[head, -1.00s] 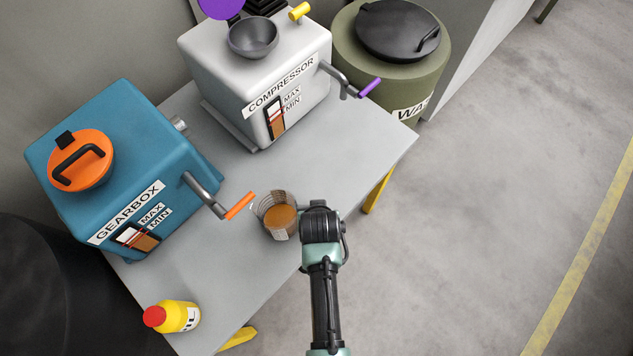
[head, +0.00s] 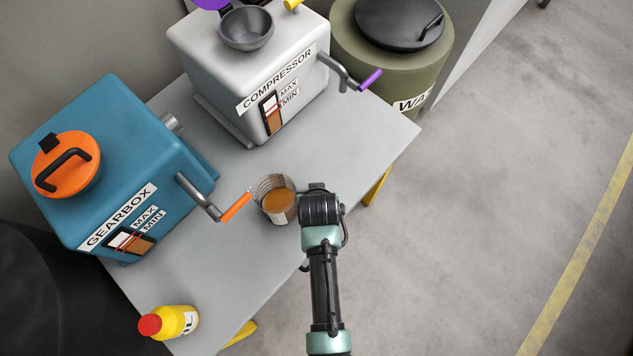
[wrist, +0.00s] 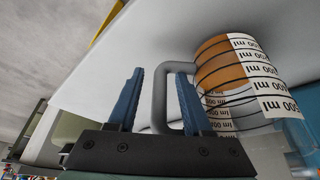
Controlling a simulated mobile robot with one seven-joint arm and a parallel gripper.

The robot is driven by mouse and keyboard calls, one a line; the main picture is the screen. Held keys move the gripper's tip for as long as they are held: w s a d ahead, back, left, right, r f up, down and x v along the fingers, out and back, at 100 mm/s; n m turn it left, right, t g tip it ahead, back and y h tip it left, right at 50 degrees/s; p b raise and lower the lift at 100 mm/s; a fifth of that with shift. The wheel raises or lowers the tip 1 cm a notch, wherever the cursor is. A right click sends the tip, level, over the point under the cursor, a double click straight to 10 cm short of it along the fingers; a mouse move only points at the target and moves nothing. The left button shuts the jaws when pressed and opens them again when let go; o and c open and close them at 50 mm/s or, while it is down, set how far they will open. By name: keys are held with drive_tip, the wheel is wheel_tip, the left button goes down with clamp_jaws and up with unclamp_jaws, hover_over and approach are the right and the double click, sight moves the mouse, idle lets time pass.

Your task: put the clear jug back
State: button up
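The clear jug (head: 275,203) holds brown liquid and shows printed measuring marks. It is near the table's right front edge, just right of the gearbox crank's orange grip. In the wrist view the jug (wrist: 240,85) appears upside down, its base against the pale table top. My gripper (wrist: 158,95) is at its grey handle (wrist: 160,100), with one blue finger on each side of the handle bar. The fingers are apart, with a gap beside the bar. In the head view my gripper is right of the jug and its fingertips are hidden.
The blue gearbox (head: 120,170) with an orange cap stands left, the white compressor (head: 255,80) behind. A yellow oil bottle (head: 172,322) is at the front left of the table (head: 350,150). The olive waste drum (head: 385,65) stands back right. The table's right part is clear.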

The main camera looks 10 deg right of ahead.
drive_tip(key=shift+r, duration=0.25)
drive_tip(key=d+p+v, duration=0.1)
drive_tip(key=p+v, duration=0.1)
drive_tip(key=v, duration=1)
drive_tip(key=w+a+r+t, duration=0.1)
drive_tip(key=w+r+t, duration=0.4)
drive_tip(key=w+r, duration=0.75)
drive_tip(key=w+a+r+t, duration=0.1)
drive_tip(key=w+r+t, duration=0.4)
drive_tip(key=r, duration=1.4)
wheel_tip(320, 180, up, 16)
drive_tip(key=a+n+t, duration=0.1)
drive_tip(key=a+t, duration=0.1)
drive_tip(key=t, duration=0.3)
drive_tip(key=s+r+t, duration=0.4)
drive_tip(key=s+r, duration=0.2)
drive_tip(key=r, duration=0.4)
drive_tip(key=s+a+r+t, duration=0.1)
drive_tip(key=s+r+t, duration=0.2)
drive_tip(key=s+r, duration=0.3)
wheel_tip(320, 180, up, 5)
drive_tip(key=shift+s+a+f+n+t+y, duration=0.2)
drive_tip(key=shift+a+n+t+y, duration=0.1)
drive_tip(key=shift+n+t+y, duration=0.1)
